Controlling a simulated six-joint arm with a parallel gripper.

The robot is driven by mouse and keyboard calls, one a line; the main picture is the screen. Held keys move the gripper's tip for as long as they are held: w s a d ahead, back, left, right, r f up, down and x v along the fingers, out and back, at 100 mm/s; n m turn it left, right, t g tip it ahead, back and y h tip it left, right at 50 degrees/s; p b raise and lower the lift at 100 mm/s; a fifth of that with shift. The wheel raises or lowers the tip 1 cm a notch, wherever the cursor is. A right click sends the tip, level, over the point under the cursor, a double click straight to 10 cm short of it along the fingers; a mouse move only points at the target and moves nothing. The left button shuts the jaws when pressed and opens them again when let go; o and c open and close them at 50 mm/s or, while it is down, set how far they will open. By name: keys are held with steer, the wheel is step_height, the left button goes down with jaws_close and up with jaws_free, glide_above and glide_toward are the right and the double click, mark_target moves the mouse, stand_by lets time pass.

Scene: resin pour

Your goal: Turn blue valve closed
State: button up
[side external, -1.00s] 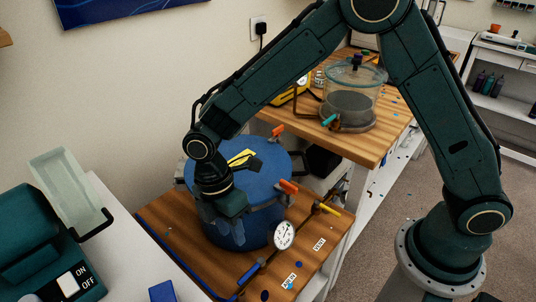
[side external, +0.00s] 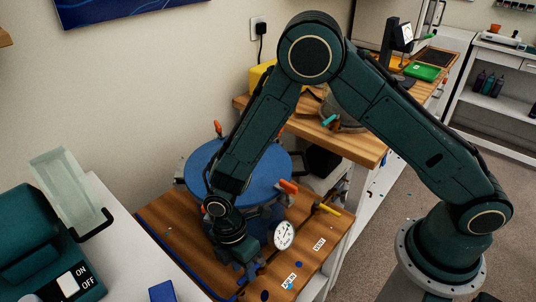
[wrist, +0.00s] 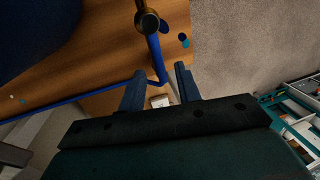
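The blue valve shows in the wrist view as a blue lever (wrist: 157,58) running from a round brass fitting (wrist: 147,22) toward my fingers. My gripper (wrist: 161,84) is open there, one finger on each side of the lever's near end; I cannot tell whether either finger touches it. In the side view my gripper (side external: 247,269) is low at the front of the wooden board, just left of the gauge, and largely hides the blue valve. The blue pot (side external: 272,165) stands behind it.
A white dial gauge (side external: 284,235) is close to the right of my gripper. A yellow-handled valve (side external: 328,208) lies farther right. A blue hose (wrist: 75,101) runs along the board. Orange-handled clamps (side external: 288,187) ring the pot lid.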

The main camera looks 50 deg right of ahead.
steer(key=shift+s+f, duration=0.15)
steer(key=shift+f, duration=0.45)
steer(key=shift+c, duration=0.2)
jaws_close()
steer(key=s+d+n+t+h, duration=0.2)
steer(key=s+d+n, duration=0.2)
steer(key=n, duration=1.4)
steer(key=shift+s+d, duration=0.4)
steer(key=shift+s, duration=0.55)
